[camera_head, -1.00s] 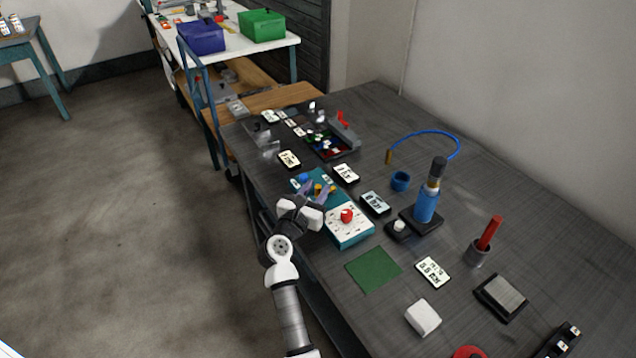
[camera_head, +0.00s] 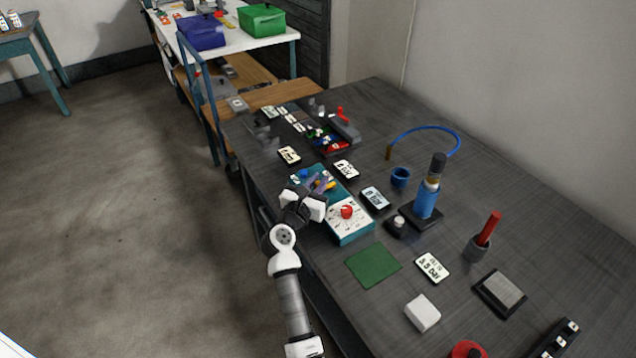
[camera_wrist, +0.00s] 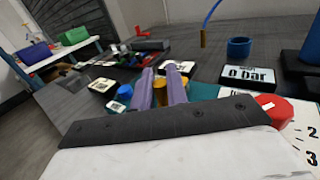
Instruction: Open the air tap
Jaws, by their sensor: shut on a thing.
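A teal box (camera_head: 352,236) stands near the table's left edge, with a white numbered face and a red knob (camera_head: 347,211). The red knob also shows at the right of the wrist view (camera_wrist: 277,111). Behind the face sit a blue knob (camera_head: 304,173) and a small brass-yellow piece (camera_wrist: 160,92), apparently the tap's handle. My gripper (camera_head: 322,184) reaches over the box from the left. In the wrist view its two purple fingers (camera_wrist: 164,80) stand on either side of the yellow piece, shut on it. The piece's lower part is hidden by my gripper.
A label reading "0 bar" (camera_wrist: 248,77) lies beside the box. A blue bottle-like device (camera_head: 426,203), a blue ring (camera_head: 400,177) and a blue hose (camera_head: 425,128) are to the right. A tray of parts (camera_head: 332,142) is behind. A green mat (camera_head: 373,265) lies in front.

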